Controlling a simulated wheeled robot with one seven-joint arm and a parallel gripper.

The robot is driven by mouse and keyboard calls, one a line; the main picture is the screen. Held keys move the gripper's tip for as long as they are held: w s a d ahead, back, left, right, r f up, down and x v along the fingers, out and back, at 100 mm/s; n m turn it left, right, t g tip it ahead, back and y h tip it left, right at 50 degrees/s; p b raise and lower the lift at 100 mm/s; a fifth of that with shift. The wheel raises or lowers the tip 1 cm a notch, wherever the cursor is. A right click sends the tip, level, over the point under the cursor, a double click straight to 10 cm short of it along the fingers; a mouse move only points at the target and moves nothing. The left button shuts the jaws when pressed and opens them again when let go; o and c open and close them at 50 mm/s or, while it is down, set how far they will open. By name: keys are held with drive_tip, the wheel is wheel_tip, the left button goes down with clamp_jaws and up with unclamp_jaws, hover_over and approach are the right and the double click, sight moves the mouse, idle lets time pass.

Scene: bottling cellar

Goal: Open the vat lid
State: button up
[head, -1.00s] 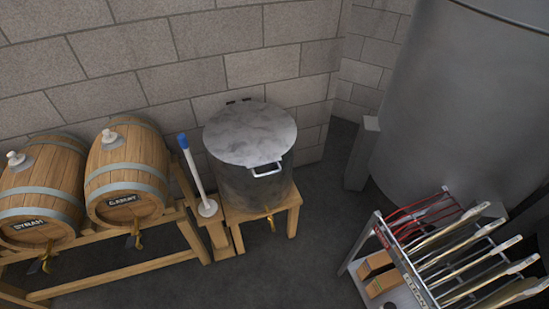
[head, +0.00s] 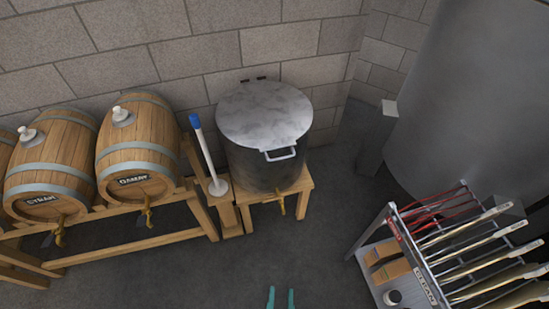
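The steel vat (head: 262,168) stands on a low wooden stand against the block wall. Its round grey lid (head: 264,112) lies shut on top, with a light bar handle (head: 281,153) at the front edge and dark hinges at the back by the wall. A brass tap sticks out low on the vat's front. My gripper (head: 281,298) shows only as two teal fingertips at the bottom edge of the head view. They are apart with nothing between them, well below and in front of the vat.
Wooden barrels (head: 138,149) lie on a rack to the left. A white rod with a blue top (head: 207,152) stands beside the vat. A rack marked CLEAN (head: 425,285) stands at right, before a large grey tank (head: 460,100). The floor (head: 300,245) before the vat is clear.

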drive_tip(key=w+d+f+m, duration=0.2)
drive_tip(key=w+f+m, duration=0.25)
drive_tip(key=w, duration=0.35)
drive_tip(key=m+y, duration=0.5)
drive_tip(key=m, duration=0.3)
approach(283, 158)
drive_tip(key=x, duration=1)
drive_tip(key=shift+w+f, duration=0.2)
drive_tip(key=shift+f, duration=0.05)
clamp_jaws()
